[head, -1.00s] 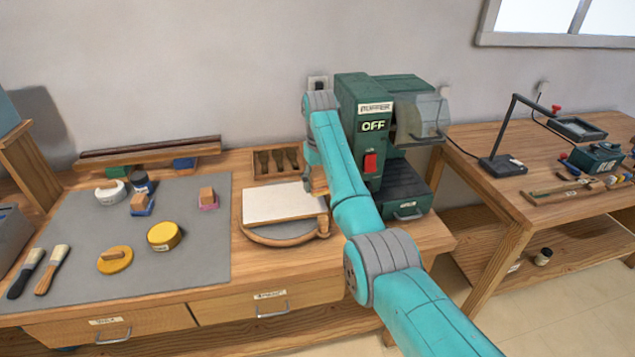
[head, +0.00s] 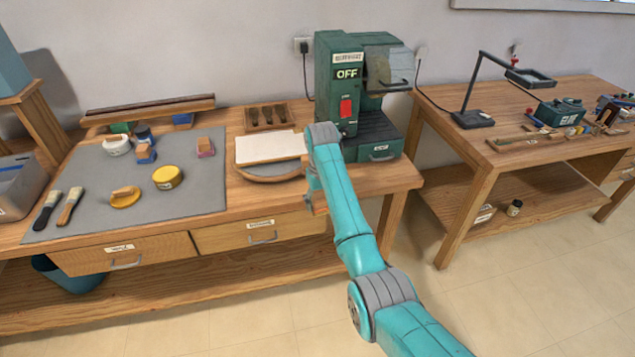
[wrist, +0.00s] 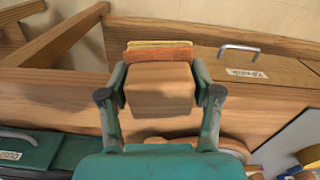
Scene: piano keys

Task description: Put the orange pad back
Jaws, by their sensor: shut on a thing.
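My gripper (wrist: 160,80) is shut on a wooden block handle (wrist: 160,90) in the wrist view. An orange pad (wrist: 160,54) with a thin yellow layer on its far side is fixed to that block. In the wrist view the pad appears over the bench's front edge. In the head view my arm hides most of the gripper and the pad. A blue-based wooden block (head: 145,153) and a pink-based wooden block (head: 205,147) stand on the grey mat (head: 90,212).
The green buffer machine (head: 335,75) reads OFF. The mat also bears a yellow tin (head: 168,178), a yellow round pad (head: 125,197) and brushes (head: 70,207). The mat's right front is clear.

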